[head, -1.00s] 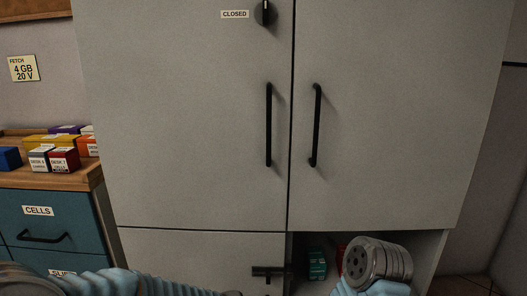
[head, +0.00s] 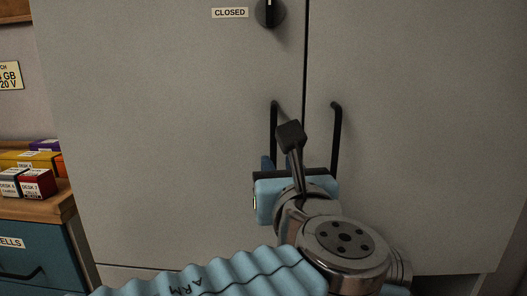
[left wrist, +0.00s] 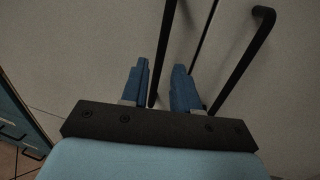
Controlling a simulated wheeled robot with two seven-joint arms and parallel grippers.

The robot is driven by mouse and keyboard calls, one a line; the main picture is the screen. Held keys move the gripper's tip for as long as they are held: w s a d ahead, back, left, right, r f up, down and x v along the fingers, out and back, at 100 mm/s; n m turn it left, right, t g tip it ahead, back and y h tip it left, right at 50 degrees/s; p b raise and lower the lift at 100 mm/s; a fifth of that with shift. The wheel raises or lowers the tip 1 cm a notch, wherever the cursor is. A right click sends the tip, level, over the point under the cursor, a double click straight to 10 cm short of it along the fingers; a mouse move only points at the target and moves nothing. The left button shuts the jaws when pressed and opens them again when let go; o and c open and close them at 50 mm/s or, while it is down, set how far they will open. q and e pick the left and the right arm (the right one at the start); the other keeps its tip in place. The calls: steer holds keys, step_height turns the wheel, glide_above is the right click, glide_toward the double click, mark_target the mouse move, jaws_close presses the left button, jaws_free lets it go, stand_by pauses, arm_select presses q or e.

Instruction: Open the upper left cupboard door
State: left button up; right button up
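The upper left cupboard door (head: 160,140) is grey and shut, flush with the right door along the seam. Its black vertical bar handle (head: 274,125) stands near that seam; its lower part is hidden behind my gripper in the head view. My left gripper (head: 278,163) is at the handle's lower part. In the left wrist view the blue fingers (left wrist: 161,68) are apart, and the door's handle (left wrist: 165,45) runs between them, closer to the left finger. I cannot tell whether either finger touches it. My right gripper is not in view.
A dark knob (head: 270,12) sits high on the left door beside a CLOSED label (head: 230,13). The right door's handle (head: 336,140) is close to the right of my gripper. Small boxes (head: 36,183) stand on a wooden-topped teal drawer unit (head: 30,235) at left.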

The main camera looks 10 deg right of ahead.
mark_target(274, 157)
arm_select(q)
steer(key=w, duration=0.6)
steer(key=shift+d+p, duration=0.25)
steer(key=shift+p, duration=0.1)
jaws_close()
steer(key=shift+s, duration=0.1)
